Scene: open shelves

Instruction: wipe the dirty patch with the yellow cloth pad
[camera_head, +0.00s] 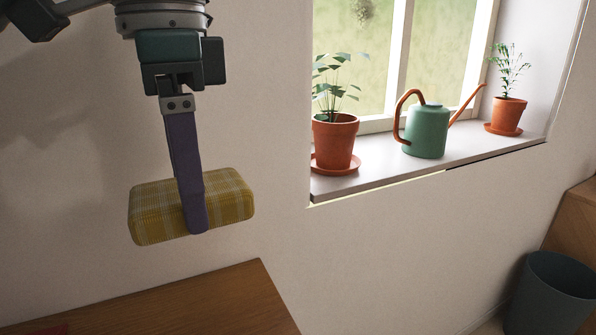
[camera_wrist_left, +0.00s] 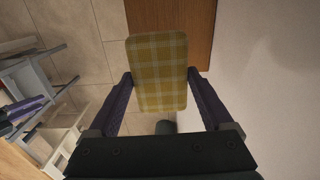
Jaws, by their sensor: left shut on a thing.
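The yellow plaid cloth pad (camera_head: 150,212) is held in the air by my left gripper (camera_head: 195,218), in front of the wall and left of the window. It also shows in the left wrist view (camera_wrist_left: 160,75), between my two purple fingers, which are shut on its sides. A dark speckled dirty patch (camera_head: 362,11) is on the window pane at the top of the head view. The patch is up and to the right of my left gripper, clear of the pad.
On the white window sill (camera_head: 385,171) stand a plant in a terracotta pot (camera_head: 335,140), a green watering can (camera_head: 428,132) and a smaller potted plant (camera_head: 507,115). A wooden top (camera_head: 200,305) lies below the pad. A dark bin (camera_head: 550,295) stands at lower right.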

